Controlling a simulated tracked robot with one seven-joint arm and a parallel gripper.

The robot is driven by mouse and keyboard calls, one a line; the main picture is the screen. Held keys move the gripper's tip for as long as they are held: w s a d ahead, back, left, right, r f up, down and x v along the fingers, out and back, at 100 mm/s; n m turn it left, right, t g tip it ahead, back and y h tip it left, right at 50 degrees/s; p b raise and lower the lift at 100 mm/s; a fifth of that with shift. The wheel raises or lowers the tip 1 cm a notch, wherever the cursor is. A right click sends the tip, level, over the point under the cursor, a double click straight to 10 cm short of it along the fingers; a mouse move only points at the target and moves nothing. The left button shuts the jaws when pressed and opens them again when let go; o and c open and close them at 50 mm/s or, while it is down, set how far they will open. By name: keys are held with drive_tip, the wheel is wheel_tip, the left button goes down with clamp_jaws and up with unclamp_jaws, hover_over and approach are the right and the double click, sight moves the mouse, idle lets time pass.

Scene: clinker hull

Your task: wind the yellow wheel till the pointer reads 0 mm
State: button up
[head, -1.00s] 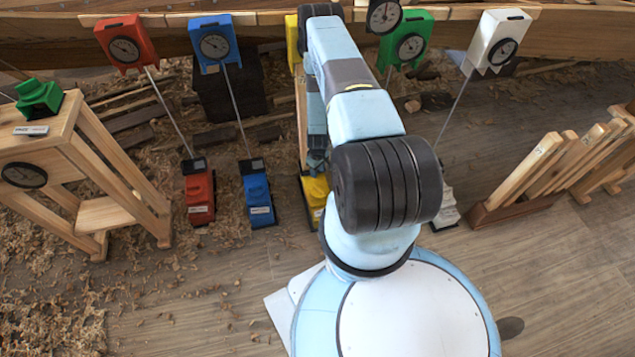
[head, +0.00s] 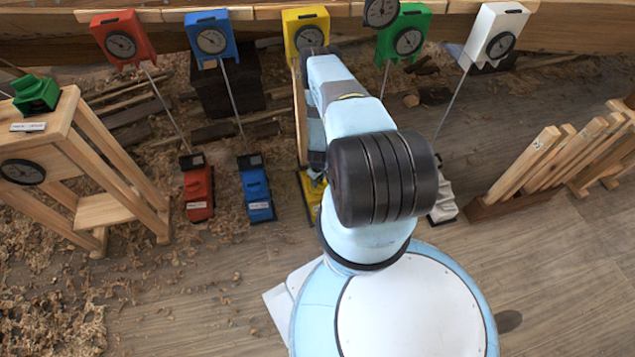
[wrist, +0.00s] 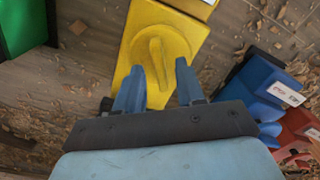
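The yellow wheel (wrist: 158,60) is a round disc with a raised bar across it, on a yellow block (wrist: 185,28) in the wrist view. My gripper (wrist: 160,68) is open, its two blue fingers apart and pointing at the wheel; nothing is between them that I can see gripped. Contact with the wheel cannot be told. In the head view the yellow gauge box (head: 291,22) with its round dial (head: 309,39) hangs on the hull; its pointer is too small to read. The yellow floor block (head: 310,198) is mostly hidden behind my arm.
Red (head: 198,190) and blue (head: 257,195) blocks stand to the left, a white one (head: 443,208) to the right. Rods run up to matching gauge boxes. A wooden stand (head: 60,130) is at left, a slatted wooden rack (head: 510,200) at right. In the wrist view a green block (wrist: 22,25) is near.

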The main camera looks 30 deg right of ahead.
drive_tip(key=shift+f, duration=0.65)
clamp_jaws()
